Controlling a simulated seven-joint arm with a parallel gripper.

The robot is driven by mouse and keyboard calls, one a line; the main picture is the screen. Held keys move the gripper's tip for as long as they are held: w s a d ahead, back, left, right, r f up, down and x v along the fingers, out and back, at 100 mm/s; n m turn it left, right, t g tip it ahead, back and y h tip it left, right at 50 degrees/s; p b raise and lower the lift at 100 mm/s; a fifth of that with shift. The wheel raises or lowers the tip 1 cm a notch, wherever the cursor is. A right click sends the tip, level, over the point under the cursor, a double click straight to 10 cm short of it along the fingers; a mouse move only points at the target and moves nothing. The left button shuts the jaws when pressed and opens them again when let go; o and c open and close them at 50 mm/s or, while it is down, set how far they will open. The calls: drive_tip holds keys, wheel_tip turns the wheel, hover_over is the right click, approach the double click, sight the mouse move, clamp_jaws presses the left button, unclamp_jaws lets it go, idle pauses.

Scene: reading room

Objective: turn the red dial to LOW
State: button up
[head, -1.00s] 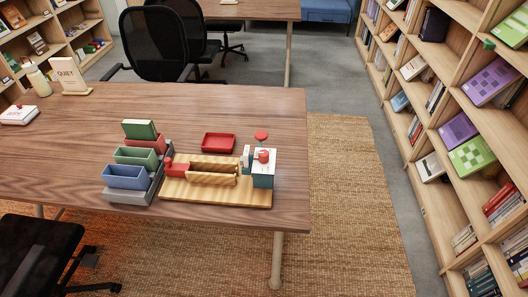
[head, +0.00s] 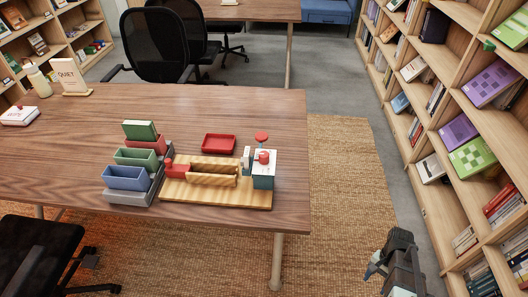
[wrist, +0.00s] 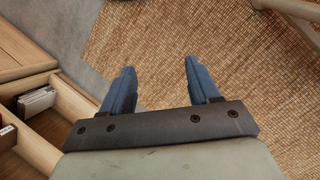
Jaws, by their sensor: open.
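The red dial (head: 264,156) sits on a small teal and white box (head: 263,177) at the right end of a wooden board on the table. Its markings are too small to read. My gripper (head: 372,268) is at the lower right of the head view, beside the table and well apart from the dial. In the wrist view my gripper (wrist: 153,80) is open and empty, its two blue fingers apart above the woven rug (wrist: 150,40). The dial is out of the wrist view.
The table (head: 60,160) also holds stepped coloured bins (head: 127,178), a red tray (head: 219,143), a wooden board (head: 210,200) and a red round-topped piece (head: 262,137) behind the box. Bookshelves (head: 440,110) line the right side. The rug between table and shelves is clear.

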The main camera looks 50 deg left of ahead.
drive_tip(key=w+a+r+t, duration=0.1)
drive_tip(key=w+a+r, duration=0.3)
drive_tip(key=a+r, duration=0.9)
drive_tip(key=t+y, duration=0.2)
drive_tip(key=t, duration=0.1)
approach(264, 154)
wheel_tip(264, 154, down, 9)
drive_tip(key=shift+w+a+f, duration=0.1)
drive_tip(key=shift+a, duration=0.05)
drive_tip(key=c, duration=1)
